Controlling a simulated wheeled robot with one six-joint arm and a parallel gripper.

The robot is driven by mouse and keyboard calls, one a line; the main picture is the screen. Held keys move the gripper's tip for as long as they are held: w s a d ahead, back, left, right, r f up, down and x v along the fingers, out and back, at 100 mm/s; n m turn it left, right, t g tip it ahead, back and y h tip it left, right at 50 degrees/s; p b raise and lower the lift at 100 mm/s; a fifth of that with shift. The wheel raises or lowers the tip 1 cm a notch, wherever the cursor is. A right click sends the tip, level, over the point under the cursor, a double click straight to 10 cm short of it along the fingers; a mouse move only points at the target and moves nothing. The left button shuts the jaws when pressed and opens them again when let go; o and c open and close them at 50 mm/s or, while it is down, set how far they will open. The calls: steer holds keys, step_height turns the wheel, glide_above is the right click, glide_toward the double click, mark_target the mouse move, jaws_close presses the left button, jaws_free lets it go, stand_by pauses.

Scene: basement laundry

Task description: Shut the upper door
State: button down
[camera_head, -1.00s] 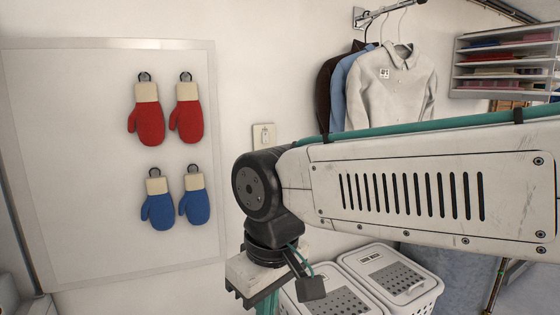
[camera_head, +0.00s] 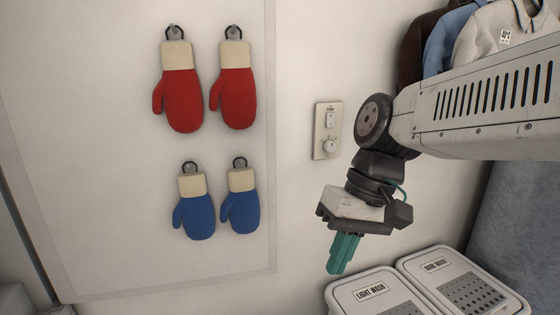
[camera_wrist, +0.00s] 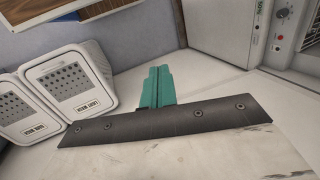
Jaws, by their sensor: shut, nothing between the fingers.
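No upper door can be made out for certain in either view. In the wrist view a pale upright panel (camera_wrist: 215,35) stands at the upper right. Beside it is a control face (camera_wrist: 265,40) with a red mark and a knob, cut off by the frame edge. I cannot tell whether either belongs to the door. My gripper (camera_head: 338,268) has its teal fingers shut together and empty, pointing down, in front of the wall. The shut fingers also show in the wrist view (camera_wrist: 157,72), apart from the panel.
Two white hampers, one labelled light wash (camera_head: 375,293) and another (camera_head: 465,283), stand below and right of my gripper. Red mittens (camera_head: 182,100) and blue mittens (camera_head: 195,216) hang on the white wall board. A switch plate (camera_head: 327,130) is on the wall. Shirts (camera_head: 490,40) hang at the upper right.

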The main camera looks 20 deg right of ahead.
steer(key=w+r+m+t+y, duration=0.1)
steer(key=w+r+m+y, duration=0.15)
steer(key=w+y, duration=1)
steer(key=w+d+m+t, duration=0.1)
steer(key=w+d+t, duration=0.4)
steer(key=w, duration=0.5)
steer(key=w+d+m+t, duration=0.1)
steer(key=w+d+t, duration=0.1)
steer(key=w+d, duration=0.55)
steer(key=w+r+x, duration=0.1)
steer(key=x, duration=1.1)
steer(key=shift+s+d, duration=0.1)
steer(key=shift+s, duration=1.95)
